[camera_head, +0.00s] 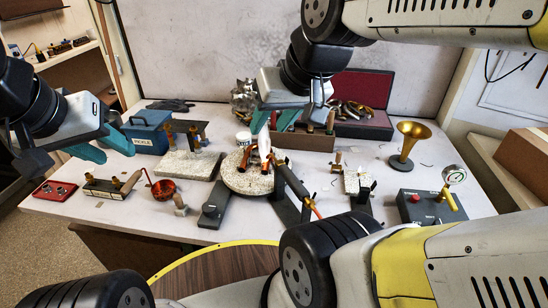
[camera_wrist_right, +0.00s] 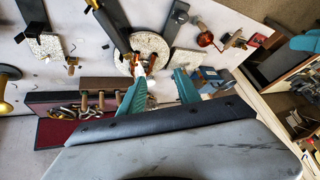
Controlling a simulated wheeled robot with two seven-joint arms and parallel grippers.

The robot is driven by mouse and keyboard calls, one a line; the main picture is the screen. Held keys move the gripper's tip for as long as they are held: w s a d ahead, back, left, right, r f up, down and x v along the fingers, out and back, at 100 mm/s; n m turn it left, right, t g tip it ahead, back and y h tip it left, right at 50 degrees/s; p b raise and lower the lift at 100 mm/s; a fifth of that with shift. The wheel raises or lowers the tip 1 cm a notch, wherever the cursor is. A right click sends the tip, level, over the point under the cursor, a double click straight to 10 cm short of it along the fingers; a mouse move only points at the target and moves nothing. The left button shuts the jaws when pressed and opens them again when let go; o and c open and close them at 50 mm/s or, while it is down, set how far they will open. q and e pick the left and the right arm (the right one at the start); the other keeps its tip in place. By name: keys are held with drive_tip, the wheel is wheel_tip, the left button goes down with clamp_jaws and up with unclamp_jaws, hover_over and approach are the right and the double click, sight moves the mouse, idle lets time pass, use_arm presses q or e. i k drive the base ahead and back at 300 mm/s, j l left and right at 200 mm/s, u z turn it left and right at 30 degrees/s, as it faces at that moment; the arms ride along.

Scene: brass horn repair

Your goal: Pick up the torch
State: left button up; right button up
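A dark rod-shaped tool (camera_head: 290,180) with an orange end slants over a black stand beside the round speckled slab (camera_head: 240,181); it may be the torch, but I cannot be sure. It also shows in the right wrist view (camera_wrist_right: 110,27). My right gripper (camera_head: 273,121) is open and empty, above the back of the table, behind the slab. Its two teal fingers stand apart in the right wrist view (camera_wrist_right: 160,78). My left gripper (camera_head: 110,150) is open and empty at the table's left, in front of the blue box.
The blue box (camera_head: 147,138) stands back left. A tool rack (camera_head: 305,140) with wooden handles and a red-lined case (camera_head: 362,125) are at the back. A brass horn bell (camera_head: 408,143) and a grey control box (camera_head: 424,208) are right. A copper pan (camera_head: 164,190) sits front left.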

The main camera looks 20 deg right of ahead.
sight(299, 190)
drive_tip(key=k+l+z, duration=0.15)
drive_tip(key=l+z, duration=0.65)
drive_tip(key=k+j, duration=0.05)
